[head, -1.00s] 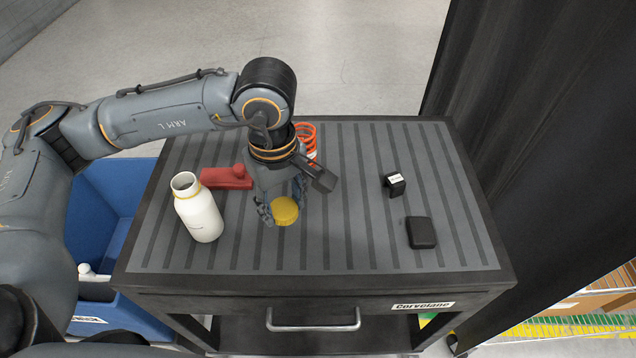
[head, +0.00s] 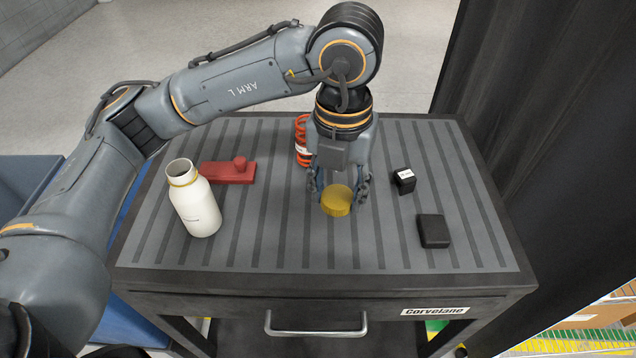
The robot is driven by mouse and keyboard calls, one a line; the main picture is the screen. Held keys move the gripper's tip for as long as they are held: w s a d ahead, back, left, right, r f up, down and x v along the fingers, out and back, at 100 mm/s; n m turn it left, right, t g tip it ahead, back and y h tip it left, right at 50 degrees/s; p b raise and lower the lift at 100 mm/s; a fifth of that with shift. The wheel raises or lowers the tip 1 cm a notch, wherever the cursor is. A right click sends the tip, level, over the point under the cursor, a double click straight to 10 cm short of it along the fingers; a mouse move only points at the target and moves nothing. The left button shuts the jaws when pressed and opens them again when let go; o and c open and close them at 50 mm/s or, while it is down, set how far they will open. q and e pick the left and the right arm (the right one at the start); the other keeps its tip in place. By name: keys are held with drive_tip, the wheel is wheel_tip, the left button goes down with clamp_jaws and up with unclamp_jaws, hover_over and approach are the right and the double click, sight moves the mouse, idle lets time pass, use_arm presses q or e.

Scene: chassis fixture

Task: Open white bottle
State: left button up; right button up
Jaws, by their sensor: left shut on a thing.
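The white bottle (head: 200,211) stands upright at the left of the cart top. Its mouth is open, with no cap on it and a yellow ring around the neck. My left gripper (head: 338,196) is over the middle of the cart, to the right of the bottle and apart from it. It is shut on a yellow cap (head: 337,201), which hangs below its fingers. I cannot tell whether the cap touches the cart top. My right gripper is not in view.
On the ribbed cart top (head: 290,245) are a red block with a knob (head: 229,173), an orange coil (head: 301,140) partly behind my gripper, a small black box (head: 404,181) and a flat black box (head: 433,231). The front middle is clear.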

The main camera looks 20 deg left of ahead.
sight(347, 180)
use_arm(q)
drive_tip(key=n, duration=0.1)
drive_tip(key=d+n, duration=0.1)
drive_tip(key=n, duration=0.1)
drive_tip(key=shift+s+r+n, duration=0.1)
drive_tip(key=shift+r+n, duration=0.05)
drive_tip(key=shift+n, duration=0.15)
drive_tip(key=w+f, duration=0.3)
drive_tip(key=w, duration=0.1)
drive_tip(key=w+a+f+p, duration=0.1)
drive_tip(key=w+f, duration=0.2)
drive_tip(key=w, duration=0.1)
drive_tip(key=w+f+p, duration=0.1)
drive_tip(key=w+f, duration=0.2)
drive_tip(key=w, duration=0.2)
drive_tip(key=shift+a, duration=0.4)
drive_tip(key=shift+w+a+f+p, duration=0.1)
drive_tip(key=shift+w+f+p, duration=0.25)
drive_tip(key=shift+w+f, duration=0.1)
wheel_tip(347, 180, down, 3)
drive_tip(key=shift+r+p, duration=0.1)
drive_tip(key=shift+p, duration=0.55)
drive_tip(key=shift+f, duration=0.2)
